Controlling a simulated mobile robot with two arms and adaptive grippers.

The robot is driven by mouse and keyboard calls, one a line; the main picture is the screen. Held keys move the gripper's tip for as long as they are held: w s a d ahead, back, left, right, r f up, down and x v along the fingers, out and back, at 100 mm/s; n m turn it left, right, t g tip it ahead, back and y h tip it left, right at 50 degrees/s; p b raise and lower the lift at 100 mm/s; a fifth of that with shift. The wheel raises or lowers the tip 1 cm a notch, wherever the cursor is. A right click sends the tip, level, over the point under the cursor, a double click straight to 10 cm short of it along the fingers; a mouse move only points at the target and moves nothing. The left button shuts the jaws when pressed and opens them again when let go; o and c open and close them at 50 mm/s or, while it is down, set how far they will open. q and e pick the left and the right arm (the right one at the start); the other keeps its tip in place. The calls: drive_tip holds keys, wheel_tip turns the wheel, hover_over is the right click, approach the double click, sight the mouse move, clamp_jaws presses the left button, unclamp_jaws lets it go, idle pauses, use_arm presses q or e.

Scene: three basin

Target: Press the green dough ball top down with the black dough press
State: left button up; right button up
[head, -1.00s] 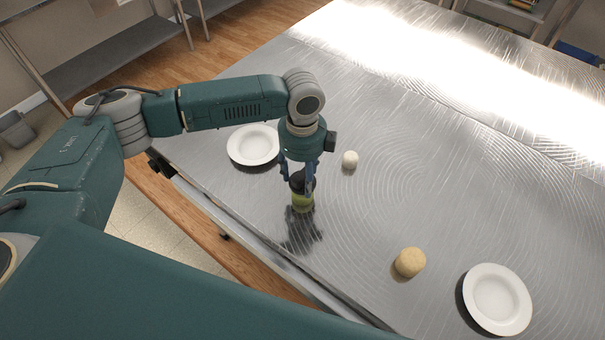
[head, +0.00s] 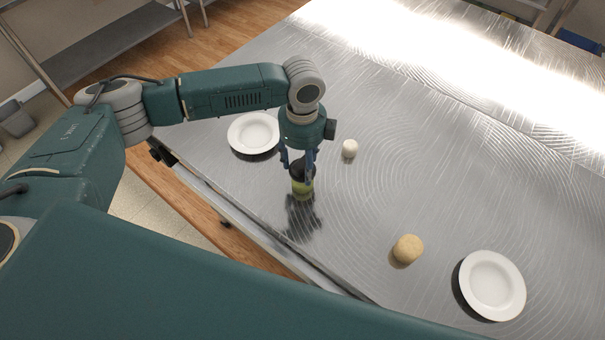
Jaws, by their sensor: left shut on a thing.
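My left gripper (head: 299,180) points down over the table and is shut on the black dough press (head: 301,168). The press is dark and partly hidden by the fingers. The green dough ball (head: 301,189) sits on the metal table directly under the press, with only its lower part showing. The press looks to be against the top of the ball, but the fingers hide much of where they meet. My right gripper is not in view.
A white plate (head: 253,133) lies behind and left of the gripper. A small white ball (head: 349,148) is right of it. A tan dough ball (head: 407,249) and another white plate (head: 492,286) are at the lower right. The metal table (head: 450,190) is otherwise mostly clear.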

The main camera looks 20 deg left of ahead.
use_arm(q)
drive_tip(key=shift+f+b, duration=0.4)
drive_tip(key=shift+f, duration=0.9)
drive_tip(key=shift+f+p, duration=0.1)
drive_tip(key=shift+p, duration=0.25)
idle(0.8)
wheel_tip(320, 180, up, 2)
drive_tip(key=shift+p, duration=1.15)
drive_tip(key=shift+r+b, duration=0.2)
drive_tip(key=shift+b, duration=0.1)
drive_tip(key=shift+r, duration=0.35)
drive_tip(key=shift+f, duration=0.25)
